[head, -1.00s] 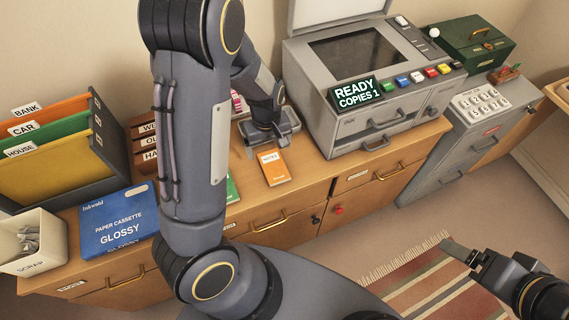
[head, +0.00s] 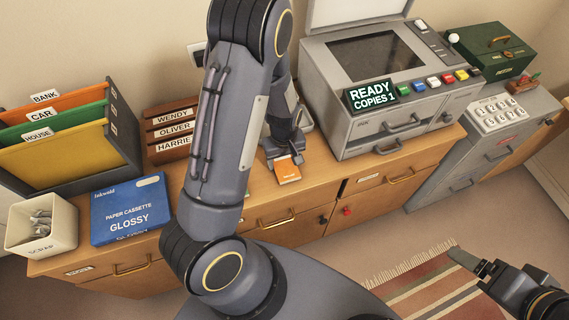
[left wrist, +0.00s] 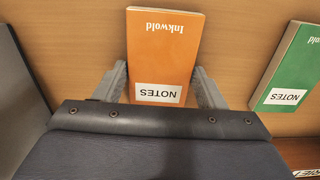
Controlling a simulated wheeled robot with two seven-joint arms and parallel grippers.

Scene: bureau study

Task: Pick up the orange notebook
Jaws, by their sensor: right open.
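The orange notebook (head: 288,174) lies on the wooden cabinet top, in front of the copier's left side. In the left wrist view the orange notebook (left wrist: 165,50) shows "Inkwold" and a white "NOTES" label, upside down. My left gripper (head: 284,158) is low over the notebook's back end. In the left wrist view the fingers of my left gripper (left wrist: 163,82) are apart, one on each side of the notebook; I cannot tell whether they touch it. My right gripper (head: 466,258) is open and empty above the striped rug, far from the notebook.
A green notebook (left wrist: 288,68) lies beside the orange one in the left wrist view. The grey copier (head: 380,125) stands to the right.

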